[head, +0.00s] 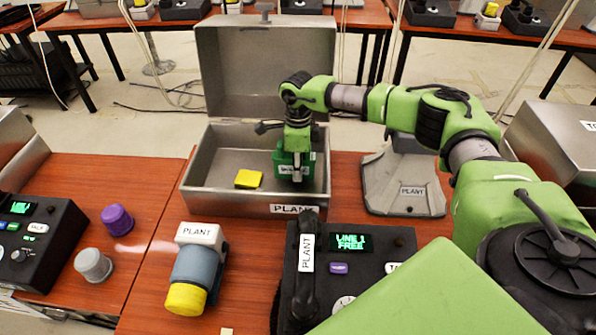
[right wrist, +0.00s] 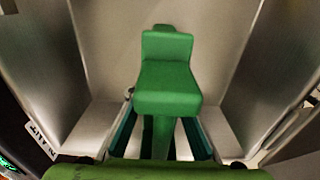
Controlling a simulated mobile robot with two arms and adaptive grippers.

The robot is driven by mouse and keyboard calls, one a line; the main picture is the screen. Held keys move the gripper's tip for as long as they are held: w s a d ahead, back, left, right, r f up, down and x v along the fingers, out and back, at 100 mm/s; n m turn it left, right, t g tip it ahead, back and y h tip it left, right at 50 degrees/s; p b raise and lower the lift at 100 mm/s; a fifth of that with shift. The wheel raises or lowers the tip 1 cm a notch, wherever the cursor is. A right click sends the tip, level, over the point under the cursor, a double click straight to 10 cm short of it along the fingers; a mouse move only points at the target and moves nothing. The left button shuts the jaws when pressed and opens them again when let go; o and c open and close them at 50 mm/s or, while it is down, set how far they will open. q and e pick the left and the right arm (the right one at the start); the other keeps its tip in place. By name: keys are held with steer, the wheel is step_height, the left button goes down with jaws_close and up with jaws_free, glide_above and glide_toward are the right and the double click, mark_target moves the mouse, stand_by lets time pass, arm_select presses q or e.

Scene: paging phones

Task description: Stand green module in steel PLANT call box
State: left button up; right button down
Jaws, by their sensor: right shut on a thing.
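The steel PLANT call box (head: 225,205) stands open on the table, its lid raised at the back. My right gripper (head: 295,172) reaches down inside the box at its right side and is shut on the green module (head: 282,160). The right wrist view shows the green module (right wrist: 168,80) between the fingers, with the steel walls around it. I cannot tell whether the module touches the box floor. A yellow block (head: 248,179) lies in the box, left of the module. My left gripper is not in view.
A black PLANT phone (head: 372,255) stands in front of the box. A grey-blue cylinder with a yellow cap (head: 195,270) lies at front left. A grey PLANT cradle (head: 405,185) is right of the box. Purple (head: 117,220) and grey (head: 93,265) knobs sit on the left table.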

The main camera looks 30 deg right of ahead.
steer(key=shift+f, duration=0.75)
steer(key=shift+f, duration=0.1)
steer(key=c, duration=1.9)
jaws_free()
step_height(320, 180, up, 12)
steer(key=shift+r+b, duration=0.15)
steer(key=shift+b, duration=0.45)
